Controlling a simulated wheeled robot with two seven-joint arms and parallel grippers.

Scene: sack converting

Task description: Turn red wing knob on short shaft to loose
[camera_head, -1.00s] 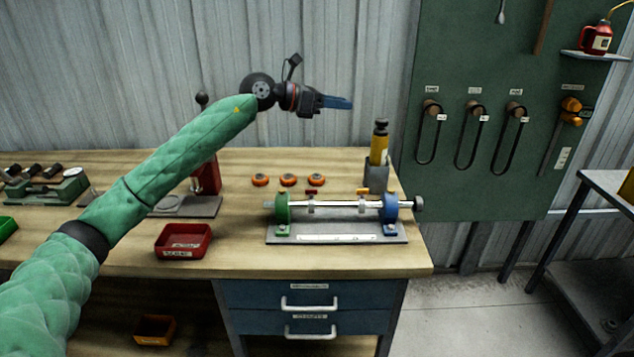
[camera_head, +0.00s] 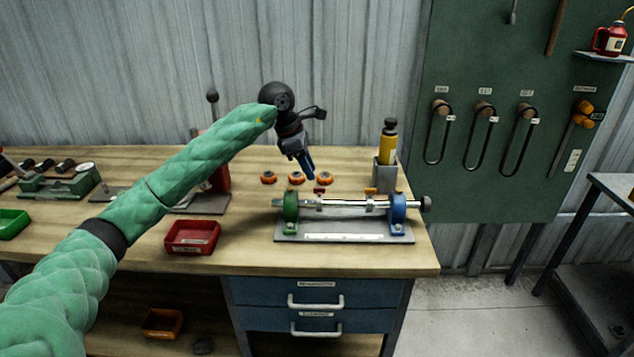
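A short shaft (camera_head: 345,203) lies level between a green bearing block (camera_head: 291,207) and a blue bearing block (camera_head: 397,208) on a grey base plate. A small red wing knob (camera_head: 320,190) sits on top of the collar at the shaft's left part. An orange wing knob (camera_head: 371,191) sits on the right part. My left gripper (camera_head: 309,172) points down with its blue fingers just above and slightly left of the red knob in the picture. It looks apart from the knob, and its finger gap cannot be made out. My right gripper is out of view.
Several orange rings (camera_head: 296,178) lie behind the shaft. A yellow and black tool (camera_head: 388,140) stands in a grey holder at the back right. A red tray (camera_head: 192,237) stands front left. The bench top in front of the base plate is clear.

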